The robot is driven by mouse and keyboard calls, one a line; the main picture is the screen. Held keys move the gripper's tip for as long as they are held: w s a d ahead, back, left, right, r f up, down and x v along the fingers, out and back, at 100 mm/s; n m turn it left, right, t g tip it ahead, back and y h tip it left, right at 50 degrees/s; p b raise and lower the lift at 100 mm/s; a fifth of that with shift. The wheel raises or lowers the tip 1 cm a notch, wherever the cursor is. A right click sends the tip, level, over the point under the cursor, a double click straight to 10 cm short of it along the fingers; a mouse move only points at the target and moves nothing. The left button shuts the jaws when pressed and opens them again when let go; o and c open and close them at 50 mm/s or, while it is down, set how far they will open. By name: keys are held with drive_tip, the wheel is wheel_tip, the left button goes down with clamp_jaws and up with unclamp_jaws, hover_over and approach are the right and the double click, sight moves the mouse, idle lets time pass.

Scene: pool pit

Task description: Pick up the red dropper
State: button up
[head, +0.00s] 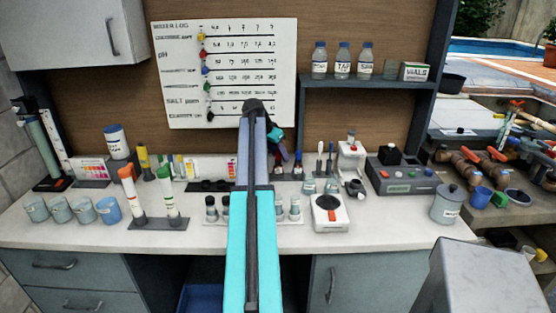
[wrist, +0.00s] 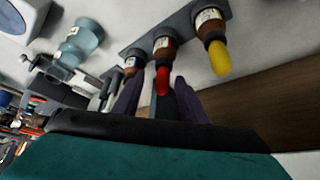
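The red dropper (wrist: 163,80) has a red bulb on a brown labelled bottle (wrist: 164,48). In the wrist view it stands in a grey rack (wrist: 180,24) between a yellow-bulbed dropper (wrist: 219,58) and a blue-bulbed one (wrist: 130,70). My gripper (wrist: 158,92) is open, with dark purple fingers on either side of the red bulb as seen from the wrist. I cannot tell whether they touch it. In the head view my gripper (head: 285,152) is at the back of the counter, and my arm hides much of the rack.
On the counter (head: 370,233), small vials (head: 295,208) and a white scale (head: 330,212) stand near my arm. Brushes (head: 325,160) and a grey device (head: 400,178) are to the right. A shelf (head: 370,82) with bottles hangs above.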

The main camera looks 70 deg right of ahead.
idle(0.5)
drive_tip(key=c, duration=0.7)
drive_tip(key=shift+c, duration=0.2)
drive_tip(key=shift+r, duration=0.15)
wheel_tip(320, 180, up, 9)
drive_tip(key=shift+r+b, duration=0.1)
drive_tip(key=shift+b, duration=0.85)
drive_tip(key=shift+r, duration=0.25)
drive_tip(key=shift+r, duration=0.15)
